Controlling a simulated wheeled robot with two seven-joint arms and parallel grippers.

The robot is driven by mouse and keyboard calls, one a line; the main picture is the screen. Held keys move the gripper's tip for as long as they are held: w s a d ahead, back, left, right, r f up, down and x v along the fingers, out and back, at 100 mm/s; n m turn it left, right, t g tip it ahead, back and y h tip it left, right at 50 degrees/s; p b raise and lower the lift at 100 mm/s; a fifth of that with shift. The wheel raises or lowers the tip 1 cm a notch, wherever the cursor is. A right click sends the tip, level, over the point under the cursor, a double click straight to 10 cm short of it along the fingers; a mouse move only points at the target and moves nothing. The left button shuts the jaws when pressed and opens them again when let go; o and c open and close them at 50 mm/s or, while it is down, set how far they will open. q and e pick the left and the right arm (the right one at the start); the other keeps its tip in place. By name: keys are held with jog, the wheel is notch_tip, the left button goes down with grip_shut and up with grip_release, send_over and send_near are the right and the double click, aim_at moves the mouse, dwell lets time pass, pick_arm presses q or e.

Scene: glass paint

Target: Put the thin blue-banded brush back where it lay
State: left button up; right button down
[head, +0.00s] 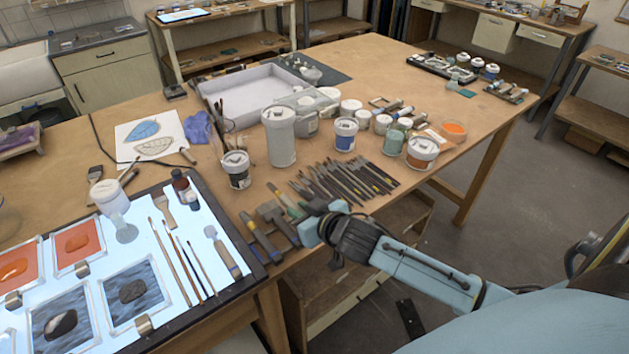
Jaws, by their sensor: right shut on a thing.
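My right gripper (317,214) is low over the front edge of the wooden table, at the near end of the row of brushes (345,180). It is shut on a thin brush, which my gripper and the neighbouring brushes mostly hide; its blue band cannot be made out. Several wider flat brushes (262,238) lie just left of the gripper, one with a blue band. The thinner, dark-handled brushes lie side by side to its upper right. Whether the held brush touches the table cannot be told. My left gripper is not in view.
A lit panel (215,235) with thin brushes, glass pieces and a jar lies at the left. Behind the brushes stand a tall white jar (280,138) and several paint pots (422,152). A grey tray (240,112) is farther back. Bare table (95,130) shows at the left.

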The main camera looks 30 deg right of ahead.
jog(key=d+p, duration=0.3)
jog(key=shift+w+d+r, duration=0.1)
jog(key=shift+d+r, duration=0.05)
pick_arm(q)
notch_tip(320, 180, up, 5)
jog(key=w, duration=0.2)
pick_arm(e)
jog(key=shift+d, duration=0.2)
jog(key=shift+d+f, duration=0.1)
jog(key=shift+f, duration=0.4)
notch_tip(320, 180, down, 4)
jog(key=b, duration=0.5)
jog(key=shift+f, duration=0.15)
pick_arm(q)
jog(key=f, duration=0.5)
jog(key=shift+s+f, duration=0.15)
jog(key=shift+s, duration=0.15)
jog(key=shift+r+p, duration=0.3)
jog(key=shift+p, duration=0.05)
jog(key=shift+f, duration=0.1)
pick_arm(e)
jog(key=shift+f, duration=0.5)
jog(key=c, duration=1.2)
grip_release()
